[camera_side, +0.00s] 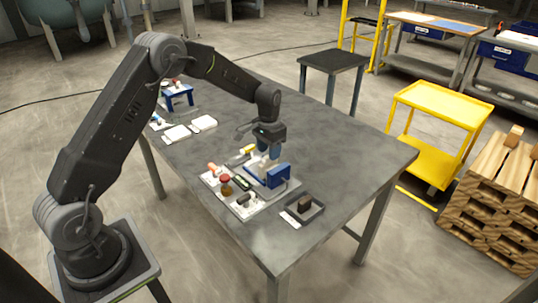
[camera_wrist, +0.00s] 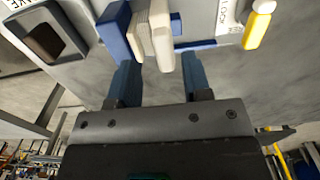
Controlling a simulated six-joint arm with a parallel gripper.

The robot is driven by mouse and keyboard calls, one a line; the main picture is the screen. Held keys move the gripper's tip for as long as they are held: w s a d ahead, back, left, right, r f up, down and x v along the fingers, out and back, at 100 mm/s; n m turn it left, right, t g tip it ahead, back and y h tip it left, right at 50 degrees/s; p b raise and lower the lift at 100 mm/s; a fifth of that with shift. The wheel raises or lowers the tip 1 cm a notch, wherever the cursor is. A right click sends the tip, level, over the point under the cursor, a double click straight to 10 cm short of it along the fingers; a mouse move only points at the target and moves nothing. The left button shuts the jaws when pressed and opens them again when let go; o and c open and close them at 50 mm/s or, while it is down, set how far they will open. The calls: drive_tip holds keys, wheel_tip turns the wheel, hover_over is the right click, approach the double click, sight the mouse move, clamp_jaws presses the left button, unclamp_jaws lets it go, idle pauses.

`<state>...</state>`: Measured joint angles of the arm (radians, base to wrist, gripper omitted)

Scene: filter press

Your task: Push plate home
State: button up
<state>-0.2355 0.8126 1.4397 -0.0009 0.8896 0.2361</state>
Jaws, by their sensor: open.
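The small filter press has a blue end block (camera_side: 277,176) and stands on a light base board (camera_side: 240,209) on the table. In the wrist view, pale upright plates (camera_wrist: 160,36) stand side by side, with a blue plate (camera_wrist: 115,30) to their left. My gripper (camera_wrist: 158,74) is open, its two blue fingers spread on either side of the pale plates' near ends. I cannot tell whether a finger touches them. In the side view my gripper (camera_side: 268,148) is directly above the press and partly hides the plates.
A grey tray (camera_side: 318,213) with a dark block (camera_side: 305,203) lies right of the board. A yellow handle (camera_wrist: 259,24) is close on the right in the wrist view. The table's right part (camera_side: 350,150) is clear.

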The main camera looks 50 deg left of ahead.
wheel_tip(320, 180, up, 12)
drive_tip(key=shift+f, duration=0.25)
drive_tip(key=s+d+r+t, duration=0.3)
drive_tip(key=s+d+r, duration=0.4)
drive_tip(key=s+r, duration=0.55)
drive_tip(key=s+d+t, duration=0.1)
drive_tip(key=s+d, duration=0.1)
drive_tip(key=s, duration=0.7)
drive_tip(key=s+d+f+t, duration=0.1)
drive_tip(key=s+d, duration=0.2)
drive_tip(key=s, duration=0.6)
drive_tip(key=shift+s+f+t, duration=0.3)
drive_tip(key=shift+s, duration=0.05)
